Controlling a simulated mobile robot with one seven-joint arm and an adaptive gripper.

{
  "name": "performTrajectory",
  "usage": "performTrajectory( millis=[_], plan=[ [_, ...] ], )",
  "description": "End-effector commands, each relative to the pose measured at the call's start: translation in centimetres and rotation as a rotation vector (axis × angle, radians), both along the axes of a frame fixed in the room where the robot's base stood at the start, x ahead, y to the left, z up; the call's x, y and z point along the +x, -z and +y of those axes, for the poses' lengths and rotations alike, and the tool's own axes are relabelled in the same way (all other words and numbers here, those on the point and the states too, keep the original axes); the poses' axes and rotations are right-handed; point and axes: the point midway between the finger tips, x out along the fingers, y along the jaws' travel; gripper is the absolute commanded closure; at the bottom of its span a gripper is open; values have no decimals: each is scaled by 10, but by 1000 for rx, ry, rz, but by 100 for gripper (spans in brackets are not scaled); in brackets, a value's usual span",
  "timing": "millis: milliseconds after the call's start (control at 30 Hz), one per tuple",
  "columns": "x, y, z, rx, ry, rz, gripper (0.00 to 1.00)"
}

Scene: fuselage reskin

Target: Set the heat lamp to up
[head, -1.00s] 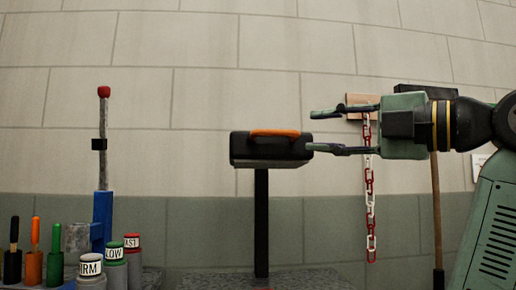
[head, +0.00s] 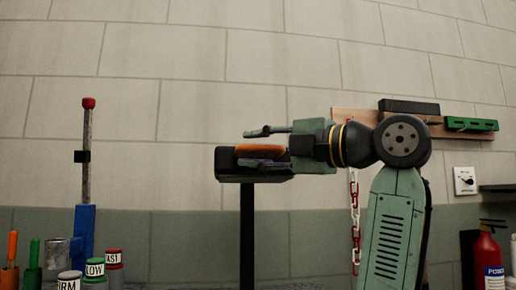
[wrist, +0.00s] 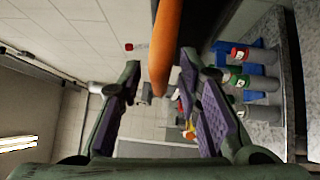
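The heat lamp appears to be the black box (head: 229,163) with an orange handle (head: 262,149), on top of a black post (head: 247,235). I cannot read its setting. My gripper (head: 252,147) is open at the box, with one finger above the orange handle and one across its lower part in the head view. In the wrist view the orange handle (wrist: 168,45) lies between the two spread fingers of my gripper (wrist: 160,85). Clear gaps show on both sides there, so the fingers are not closed on it.
A grey rod with a red knob (head: 88,103) rises from a blue stand (head: 83,230) at left, with labelled cylinders (head: 95,268) and coloured-handled tools (head: 33,252) beside it. A red-and-white chain (head: 355,215) hangs behind my arm.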

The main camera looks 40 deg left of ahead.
Motion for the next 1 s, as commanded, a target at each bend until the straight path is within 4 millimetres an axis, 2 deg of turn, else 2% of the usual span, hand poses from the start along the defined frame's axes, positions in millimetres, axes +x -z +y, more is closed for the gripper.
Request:
performTrajectory(
  millis=[100,567,1000],
  plan=[
    [0,0,0,0,0,0,69],
    [0,0,0,0,0,1,99],
    [0,-1,-1,2,0,1,100]
  ],
)
